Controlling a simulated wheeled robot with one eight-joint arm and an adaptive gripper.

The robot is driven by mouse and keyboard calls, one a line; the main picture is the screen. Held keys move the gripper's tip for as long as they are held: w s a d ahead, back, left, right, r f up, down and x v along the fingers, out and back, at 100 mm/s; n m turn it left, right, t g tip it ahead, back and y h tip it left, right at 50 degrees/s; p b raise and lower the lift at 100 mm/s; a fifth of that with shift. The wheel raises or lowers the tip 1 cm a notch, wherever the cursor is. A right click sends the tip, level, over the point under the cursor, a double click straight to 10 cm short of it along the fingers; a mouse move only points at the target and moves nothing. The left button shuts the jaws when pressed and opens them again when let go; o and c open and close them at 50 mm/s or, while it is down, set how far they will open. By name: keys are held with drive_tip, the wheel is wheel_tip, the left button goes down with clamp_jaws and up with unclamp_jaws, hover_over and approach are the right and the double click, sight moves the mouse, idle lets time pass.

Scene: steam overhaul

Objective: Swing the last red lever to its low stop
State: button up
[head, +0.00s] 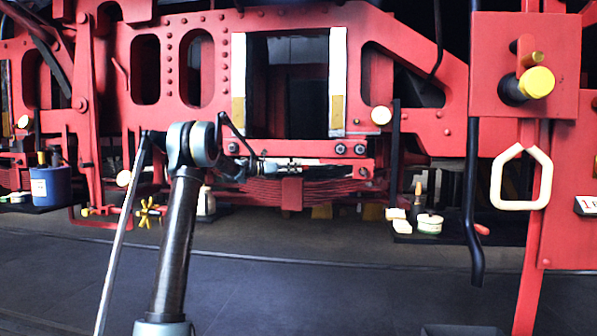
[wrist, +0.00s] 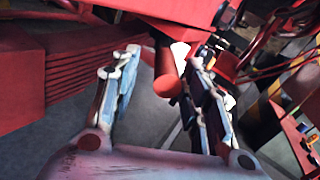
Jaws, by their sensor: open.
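A red rod (wrist: 167,80) with a rounded red end shows in the wrist view, and I take it for the red lever. It hangs from the red framework, with a small white piece (wrist: 180,52) beside its upper part. My gripper (wrist: 164,62) is open, with one finger on each side of the rod; I cannot tell whether either finger touches it. In the head view my gripper (head: 275,166) is small and low at the red locomotive frame (head: 290,190), under the large opening. I cannot pick out the lever there, nor tell its stop.
A leaf spring (wrist: 85,65) is close left of my gripper. Red pipes (wrist: 280,65) are to the right. In the head view a blue pot (head: 50,187) stands left, a pale tin (head: 429,224) on a dark shelf right, and a cream loop handle (head: 521,178) hangs far right. The floor is clear.

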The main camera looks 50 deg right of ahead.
drive_tip(key=v, duration=0.7)
drive_tip(key=shift+w, duration=0.15)
idle(0.3)
drive_tip(key=s+a+f+m+t+y, duration=0.2)
drive_tip(key=a+f+m, duration=0.15)
drive_tip(key=a, duration=0.95)
drive_tip(key=s+a+f+m+t+y, duration=0.2)
drive_tip(key=s+a+f+t+y, duration=0.15)
drive_tip(key=a, duration=0.95)
drive_tip(key=s+a+f+m+t+y, duration=0.15)
drive_tip(key=a+f, duration=0.25)
drive_tip(key=a, duration=0.9)
drive_tip(key=s+a+f+m+t+y, duration=0.1)
drive_tip(key=s+a+f+m+y, duration=0.1)
drive_tip(key=s+a+f, duration=0.5)
drive_tip(key=s+a+f+m+t+y, duration=0.1)
drive_tip(key=s+a+f+m+y, duration=0.2)
drive_tip(key=s+a+f, duration=0.4)
drive_tip(key=s+a+f+m+y, duration=0.3)
drive_tip(key=s+a+f, duration=0.4)
drive_tip(key=a, duration=1.2)
wheel_tip(320, 180, down, 4)
drive_tip(key=shift+s+a+t+y, duration=0.2)
drive_tip(key=shift+s+t+y, duration=0.2)
drive_tip(key=shift+y, duration=0.3)
drive_tip(key=shift+c, duration=1)
drive_tip(key=shift+d, duration=0.15)
